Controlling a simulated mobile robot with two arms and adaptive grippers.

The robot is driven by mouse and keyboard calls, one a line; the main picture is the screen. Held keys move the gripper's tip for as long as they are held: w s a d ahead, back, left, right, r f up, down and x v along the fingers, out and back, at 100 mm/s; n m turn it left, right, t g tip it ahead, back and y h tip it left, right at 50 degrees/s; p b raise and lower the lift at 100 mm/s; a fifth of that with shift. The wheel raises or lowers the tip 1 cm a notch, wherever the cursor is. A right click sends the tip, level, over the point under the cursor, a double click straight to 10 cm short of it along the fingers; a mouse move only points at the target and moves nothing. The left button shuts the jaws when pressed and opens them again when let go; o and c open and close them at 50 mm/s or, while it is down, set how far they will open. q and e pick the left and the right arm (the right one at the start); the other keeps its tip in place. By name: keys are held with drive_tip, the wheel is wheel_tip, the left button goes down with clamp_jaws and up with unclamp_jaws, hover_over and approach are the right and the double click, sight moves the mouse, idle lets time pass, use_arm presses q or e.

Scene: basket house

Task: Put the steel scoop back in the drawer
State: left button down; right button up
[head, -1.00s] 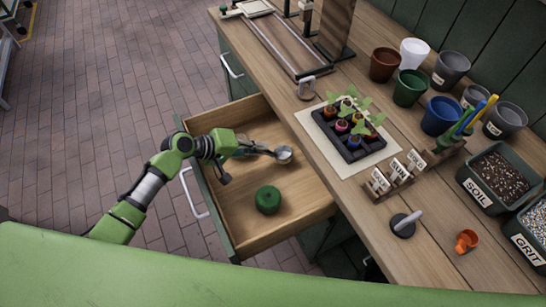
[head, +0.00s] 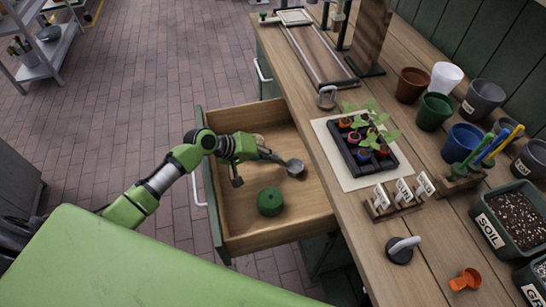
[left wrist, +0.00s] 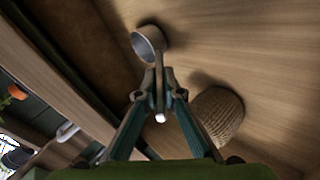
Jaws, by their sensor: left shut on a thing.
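The steel scoop (head: 294,167) has a round metal bowl and a thin handle. My left gripper (head: 264,153) is shut on the handle, inside the outline of the open wooden drawer (head: 245,220). In the left wrist view, the fingers (left wrist: 160,92) pinch the handle and the bowl (left wrist: 147,44) points away, close over the drawer's floor. I cannot tell whether the scoop touches the floor. My right gripper is not in view.
A green round object (head: 270,201) lies in the drawer. A tan ribbed object (left wrist: 217,110) is beside the fingers. The bench (head: 345,215) holds a seedling tray (head: 347,160), pots, signs and a soil bin (head: 515,220).

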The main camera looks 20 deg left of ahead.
use_arm(q)
drive_tip(key=shift+f, duration=0.1)
drive_tip(key=c, duration=2.2)
unclamp_jaws()
drive_tip(key=shift+f, duration=0.1)
drive_tip(key=shift+o, duration=0.2)
drive_tip(key=shift+r, duration=0.2)
drive_tip(key=v, duration=1.2)
